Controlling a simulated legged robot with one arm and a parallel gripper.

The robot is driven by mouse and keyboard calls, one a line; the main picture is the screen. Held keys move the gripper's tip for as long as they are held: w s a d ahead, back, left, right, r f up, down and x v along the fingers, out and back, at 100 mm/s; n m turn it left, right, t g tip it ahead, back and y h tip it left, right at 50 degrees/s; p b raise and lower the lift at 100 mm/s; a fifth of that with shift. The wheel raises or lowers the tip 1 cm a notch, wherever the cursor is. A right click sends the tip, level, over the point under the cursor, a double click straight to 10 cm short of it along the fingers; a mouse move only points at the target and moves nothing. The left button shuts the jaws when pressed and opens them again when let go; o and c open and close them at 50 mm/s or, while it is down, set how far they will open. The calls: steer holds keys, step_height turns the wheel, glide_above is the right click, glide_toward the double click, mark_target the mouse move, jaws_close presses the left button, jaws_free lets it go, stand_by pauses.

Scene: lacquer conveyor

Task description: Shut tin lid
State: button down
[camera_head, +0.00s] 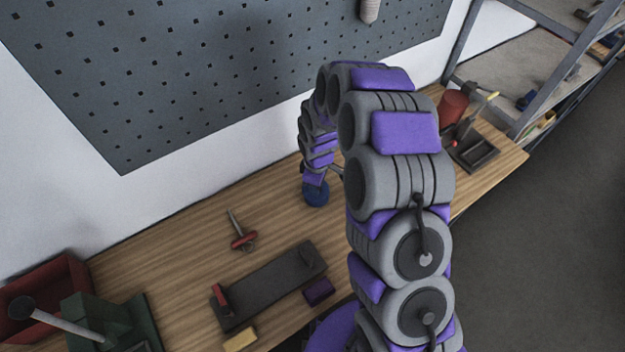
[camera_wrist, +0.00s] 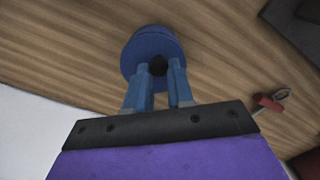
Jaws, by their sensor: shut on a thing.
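A round blue tin (camera_head: 316,194) stands on the wooden workbench below the end of my arm, and it also shows in the wrist view (camera_wrist: 153,40). On its top is a dark round knob (camera_wrist: 158,66). My gripper (camera_wrist: 158,72) has its two blue fingers on either side of this knob and is shut on it. In the head view my gripper (camera_head: 315,181) is over the tin and mostly hidden by my own arm. I cannot tell whether the lid sits flush on the tin.
On the bench (camera_head: 175,235) are a red-handled tool (camera_head: 241,238), a dark flat fixture (camera_head: 268,284), a small purple block (camera_head: 319,291) and a yellow block (camera_head: 240,339). A red bin (camera_head: 68,280) and green vise (camera_head: 118,320) stand lower left. A red can (camera_head: 453,106) stands far right.

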steer(key=shift+s+d+n, duration=0.1)
steer(key=shift+d+n, duration=0.25)
steer(key=shift+n, duration=0.65)
steer(key=shift+d, duration=0.15)
steer(key=c, duration=1.3)
jaws_free()
steer(key=shift+d, duration=0.1)
steer(key=o, duration=0.3)
steer(key=shift+d+r, duration=0.1)
steer(key=shift+d, duration=0.35)
steer(key=shift+a+r+p, duration=0.1)
steer(key=shift+a+p, duration=0.2)
steer(key=shift+a, duration=0.15)
steer(key=shift+a+r, duration=0.25)
steer(key=shift+r, duration=0.05)
step_height(320, 180, up, 10)
steer(key=d+r, duration=0.1)
steer(key=d, duration=0.1)
step_height(320, 180, up, 5)
glide_above(324, 192)
steer(key=shift+s+r+p, duration=0.1)
steer(key=shift+r+p, duration=0.1)
steer(key=shift+p, duration=0.15)
